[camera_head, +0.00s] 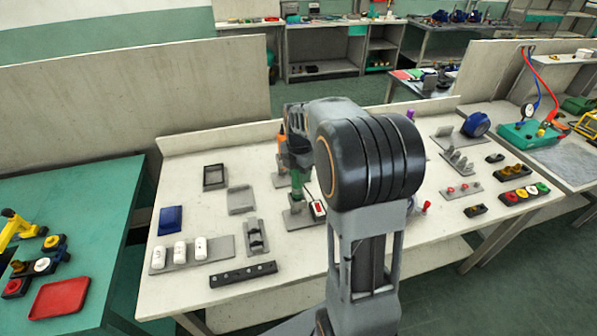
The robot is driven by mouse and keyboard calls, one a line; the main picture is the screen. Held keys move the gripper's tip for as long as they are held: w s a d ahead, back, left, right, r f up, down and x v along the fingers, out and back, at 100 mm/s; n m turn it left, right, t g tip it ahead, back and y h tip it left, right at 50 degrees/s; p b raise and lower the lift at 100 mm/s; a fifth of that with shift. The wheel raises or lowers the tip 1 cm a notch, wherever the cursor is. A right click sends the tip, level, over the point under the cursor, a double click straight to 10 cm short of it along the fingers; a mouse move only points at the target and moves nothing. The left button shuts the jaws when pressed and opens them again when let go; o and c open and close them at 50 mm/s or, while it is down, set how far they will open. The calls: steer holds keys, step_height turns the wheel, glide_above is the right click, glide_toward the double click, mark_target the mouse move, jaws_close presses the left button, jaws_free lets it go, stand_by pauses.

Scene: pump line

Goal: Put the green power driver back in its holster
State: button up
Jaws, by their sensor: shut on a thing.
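The green power driver (297,184) is upright below my gripper (297,165), over the middle of the white workbench. My gripper points down and is shut on its upper part, which the jaws mostly hide. A grey holder with a flat base plate (296,220) is directly below the driver; it may be the holster. I cannot tell whether the driver sits in it or hangs just above it. My arm hides the bench to the right of the driver.
An orange-handled tool (282,137) stands close behind on the left. A small red-and-white item (318,209) is close on the right.

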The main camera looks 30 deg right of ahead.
steer(key=shift+f+b, duration=0.8)
steer(key=shift+f, duration=0.5)
steer(key=o, duration=1.1)
steer(key=shift+c, duration=0.2)
steer(key=shift+r+p, duration=2.45)
steer(key=shift+r, duration=0.6)
step_height(320, 180, up, 14)
steer(key=shift+f, duration=0.15)
